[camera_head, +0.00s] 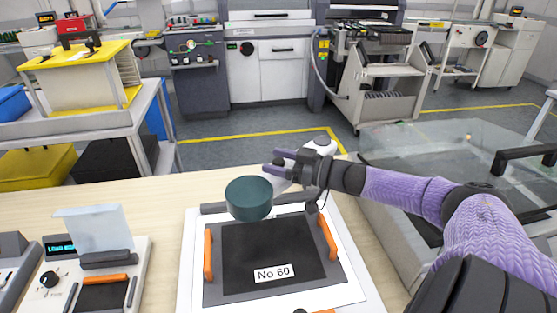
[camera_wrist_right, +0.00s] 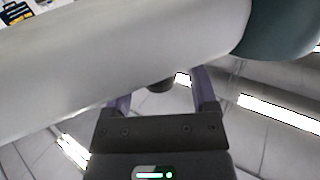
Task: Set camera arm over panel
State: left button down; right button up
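The camera arm (camera_head: 281,184) is a white link with a dark teal round head (camera_head: 249,198). In the head view the head overlaps the top edge of the panel (camera_head: 262,258), a black plate with orange handles and a "No 60" label. My right gripper (camera_head: 279,164) has its purple fingers apart at the white link. In the right wrist view the white link (camera_wrist_right: 110,70) crosses in front of the fingertips (camera_wrist_right: 163,88) and hides them. A dark knob (camera_wrist_right: 160,85) shows between the fingers; I cannot tell whether they touch it. My left gripper is out of view.
A small device with a lit display (camera_head: 60,248) stands left of the panel on the wooden table (camera_head: 165,205). A transparent-topped machine (camera_head: 440,150) is at the right, under my right arm. Trolleys and cabinets stand behind, across open floor.

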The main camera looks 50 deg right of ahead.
notch_tip(320, 180, up, 10)
jog(key=p, duration=0.5)
jog(key=shift+f, duration=0.2)
jog(key=shift+r, duration=0.25)
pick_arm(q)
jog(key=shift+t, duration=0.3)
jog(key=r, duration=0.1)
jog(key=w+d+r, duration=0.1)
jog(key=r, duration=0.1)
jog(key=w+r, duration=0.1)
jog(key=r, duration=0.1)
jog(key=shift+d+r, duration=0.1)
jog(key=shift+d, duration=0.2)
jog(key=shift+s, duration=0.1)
